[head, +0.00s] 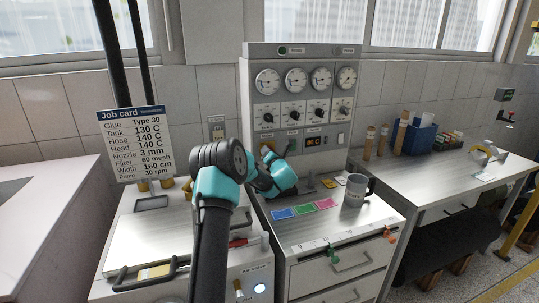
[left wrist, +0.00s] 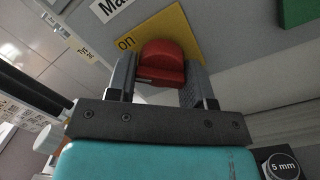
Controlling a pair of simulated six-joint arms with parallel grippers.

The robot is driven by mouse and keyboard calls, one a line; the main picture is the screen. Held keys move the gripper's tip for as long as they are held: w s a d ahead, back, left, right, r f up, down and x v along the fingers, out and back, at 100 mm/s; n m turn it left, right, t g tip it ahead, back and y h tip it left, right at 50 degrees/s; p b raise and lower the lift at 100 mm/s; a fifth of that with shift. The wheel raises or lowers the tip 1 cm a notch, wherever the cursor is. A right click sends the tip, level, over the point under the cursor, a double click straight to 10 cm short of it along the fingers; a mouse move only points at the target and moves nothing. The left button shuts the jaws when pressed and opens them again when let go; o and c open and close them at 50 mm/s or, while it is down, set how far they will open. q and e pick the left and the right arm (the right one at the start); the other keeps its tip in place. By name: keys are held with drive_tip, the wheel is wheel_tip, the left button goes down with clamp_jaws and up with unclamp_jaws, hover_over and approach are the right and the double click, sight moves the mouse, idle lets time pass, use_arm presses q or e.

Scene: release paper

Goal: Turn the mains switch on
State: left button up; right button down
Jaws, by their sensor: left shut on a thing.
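The mains switch is a red rotary knob (left wrist: 163,60) on a yellow plate (left wrist: 183,22) in the left wrist view. The word "on" is printed on the plate beside the knob, and part of a label above it is cut off. My left gripper (left wrist: 160,78) has its two grey fingers on either side of the knob and is shut on it. In the head view my left gripper (head: 268,165) is at the lower left of the grey control panel (head: 262,55), and my arm hides the knob there. My right gripper is in neither view.
The panel carries several gauges (head: 295,79) and dials. A grey mug (head: 355,190) and coloured cards (head: 303,209) lie on the bench below. A job card (head: 135,144) stands at left. A blue box (head: 416,134) is on the right bench.

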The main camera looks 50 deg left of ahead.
use_arm(q)
drive_tip(key=shift+m, duration=0.5)
drive_tip(key=o, duration=0.9)
drive_tip(key=shift+d, duration=0.1)
drive_tip(key=v, duration=1.7)
drive_tip(key=shift+s+d+f, duration=0.1)
drive_tip(key=shift+s+f, duration=0.05)
drive_tip(key=shift+s, duration=0.05)
